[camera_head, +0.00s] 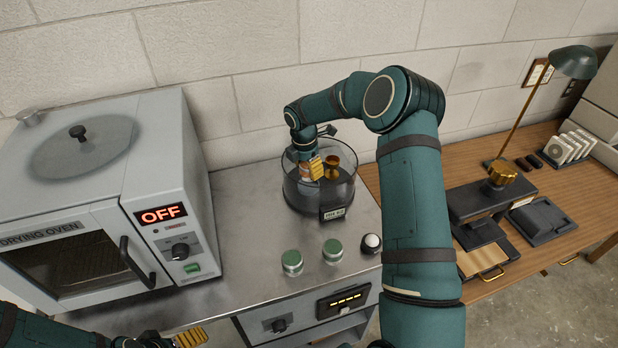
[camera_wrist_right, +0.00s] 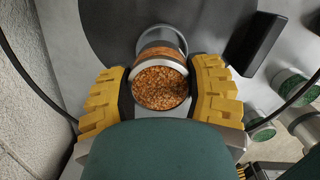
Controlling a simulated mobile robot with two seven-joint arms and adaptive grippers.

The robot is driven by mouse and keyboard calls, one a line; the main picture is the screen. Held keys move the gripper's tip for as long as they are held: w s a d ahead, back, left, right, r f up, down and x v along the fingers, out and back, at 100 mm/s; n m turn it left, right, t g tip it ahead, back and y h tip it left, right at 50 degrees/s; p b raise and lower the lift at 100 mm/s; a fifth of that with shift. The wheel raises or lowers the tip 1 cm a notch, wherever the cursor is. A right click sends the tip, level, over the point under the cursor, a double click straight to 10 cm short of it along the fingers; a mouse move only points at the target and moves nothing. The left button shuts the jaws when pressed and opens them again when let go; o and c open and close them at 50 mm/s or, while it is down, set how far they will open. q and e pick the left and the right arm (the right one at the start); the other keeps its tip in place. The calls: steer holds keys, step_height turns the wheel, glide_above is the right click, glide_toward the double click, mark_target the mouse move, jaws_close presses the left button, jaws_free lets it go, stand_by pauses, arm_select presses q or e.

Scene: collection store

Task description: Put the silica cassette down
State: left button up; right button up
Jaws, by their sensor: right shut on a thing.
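My right gripper (camera_head: 312,168) reaches into a round clear-walled vessel (camera_head: 296,194) on the steel bench. In the right wrist view, its yellow fingers (camera_wrist_right: 160,88) are shut on the sides of a short cylindrical silica cassette (camera_wrist_right: 160,86) with orange granules in its end. The fingers partly hide the cassette in the head view. I cannot tell whether its base touches the vessel's floor.
A drying oven (camera_head: 155,215) reading OFF is at the left. A wooden desk (camera_head: 525,190) with a lamp (camera_head: 573,62) is at the right.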

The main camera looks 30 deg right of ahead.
mark_target(308, 175)
steer(key=shift+f, duration=1.9)
steer(key=shift+f, duration=0.35)
steer(key=o, duration=1.2)
steer(key=shift+r, duration=0.6)
steer(key=r, duration=0.3)
steer(key=a+r, duration=0.1)
steer(key=r, duration=0.7)
steer(key=shift+s+a+r, duration=0.1)
steer(key=shift+a+r, duration=0.1)
steer(key=shift+r, duration=0.05)
